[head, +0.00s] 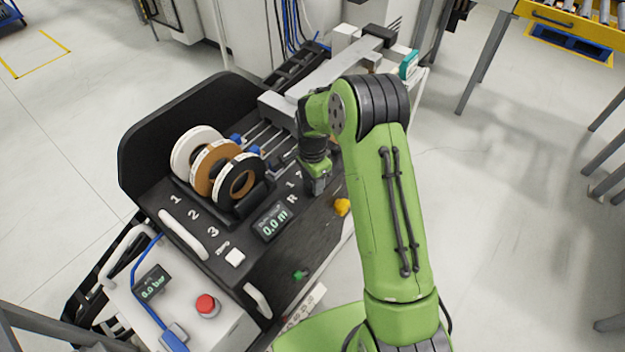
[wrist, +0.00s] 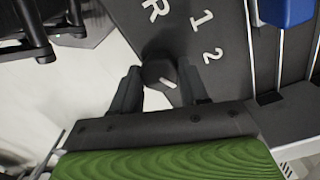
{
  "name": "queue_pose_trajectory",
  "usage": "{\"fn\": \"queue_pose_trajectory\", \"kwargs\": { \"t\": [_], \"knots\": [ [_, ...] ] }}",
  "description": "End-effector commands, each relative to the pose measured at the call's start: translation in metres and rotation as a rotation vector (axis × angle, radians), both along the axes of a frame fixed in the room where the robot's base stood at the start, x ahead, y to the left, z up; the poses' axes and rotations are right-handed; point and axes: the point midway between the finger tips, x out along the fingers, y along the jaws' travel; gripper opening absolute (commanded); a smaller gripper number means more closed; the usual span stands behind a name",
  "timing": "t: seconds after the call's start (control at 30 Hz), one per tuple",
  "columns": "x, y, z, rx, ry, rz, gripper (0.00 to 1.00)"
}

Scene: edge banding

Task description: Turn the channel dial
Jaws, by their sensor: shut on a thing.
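The channel dial (wrist: 158,68) is a dark round knob on the black panel, seen in the wrist view below the white marks R, 1 and 2. A short white mark shows at its lower right side. My gripper (wrist: 158,76) has one finger on each side of the dial and is shut on it. In the head view my gripper (head: 316,186) points down at the panel near the R and 1 marks. There the dial is hidden by the gripper.
Three tape rolls (head: 213,165) stand left of my gripper. A display (head: 271,221) reading 0.0 m, a yellow knob (head: 342,207) and a green knob (head: 299,275) are on the panel. A red button (head: 207,305) sits on the lower box. Blue guides (wrist: 285,12) lie at right in the wrist view.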

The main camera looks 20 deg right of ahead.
Motion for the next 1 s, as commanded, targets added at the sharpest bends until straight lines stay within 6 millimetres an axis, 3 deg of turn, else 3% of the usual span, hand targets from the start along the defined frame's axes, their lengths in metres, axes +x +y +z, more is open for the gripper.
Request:
{"fn": "queue_pose_trajectory", "kwargs": {
  "t": [0.77, 0.8, 0.93, 1.0],
  "knots": [
    [0.0010, 0.0003, 0.0008, 0.001, -0.003, -0.098, 0.14],
    [0.0010, 0.0003, 0.0008, 0.001, -0.003, -0.098, 0.48],
    [0.0007, 0.0003, 0.0006, 0.001, -0.003, -0.097, 0.68],
    [0.0005, 0.0003, 0.0005, 0.001, -0.002, -0.097, 0.70]
  ]
}}
